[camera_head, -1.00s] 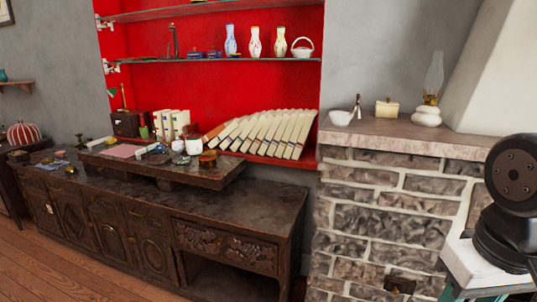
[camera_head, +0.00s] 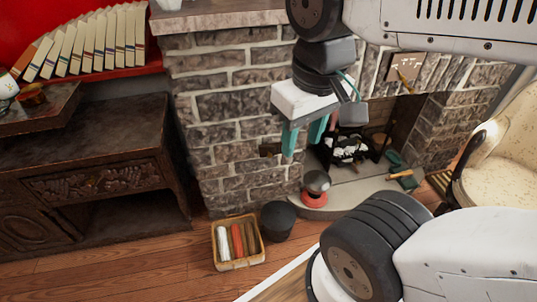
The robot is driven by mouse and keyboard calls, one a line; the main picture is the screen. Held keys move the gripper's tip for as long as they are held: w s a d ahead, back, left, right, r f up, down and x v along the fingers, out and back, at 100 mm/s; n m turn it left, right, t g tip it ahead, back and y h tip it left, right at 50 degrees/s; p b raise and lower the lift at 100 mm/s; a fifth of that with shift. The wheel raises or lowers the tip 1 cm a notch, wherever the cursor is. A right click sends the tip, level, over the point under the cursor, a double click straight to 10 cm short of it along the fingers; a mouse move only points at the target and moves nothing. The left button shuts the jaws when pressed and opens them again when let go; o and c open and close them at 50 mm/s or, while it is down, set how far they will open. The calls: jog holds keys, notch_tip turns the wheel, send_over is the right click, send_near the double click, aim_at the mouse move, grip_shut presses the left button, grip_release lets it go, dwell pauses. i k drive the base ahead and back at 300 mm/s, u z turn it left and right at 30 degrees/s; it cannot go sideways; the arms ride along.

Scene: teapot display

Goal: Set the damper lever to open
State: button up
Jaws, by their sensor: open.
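A small plate (camera_head: 404,66) with a brass-coloured lever (camera_head: 404,78) is on the brick fireplace front at upper right; it looks like the damper lever. The lever is tilted, but I cannot tell which setting it is at. My gripper (camera_head: 304,142) points down with its teal fingers apart and empty. It is in front of the brickwork, left of and lower in the picture than the lever, and apart from it. My arm passes just above the plate.
The firebox with a grate (camera_head: 352,150) opens right of my gripper. A basket of rolls (camera_head: 237,242), a dark bucket (camera_head: 278,220) and a red-based pot (camera_head: 315,188) stand below. A cream armchair (camera_head: 500,145) is at right; a dark cabinet (camera_head: 95,170) at left.

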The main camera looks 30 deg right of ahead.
aim_at(402, 78)
jog(key=z, duration=1.8)
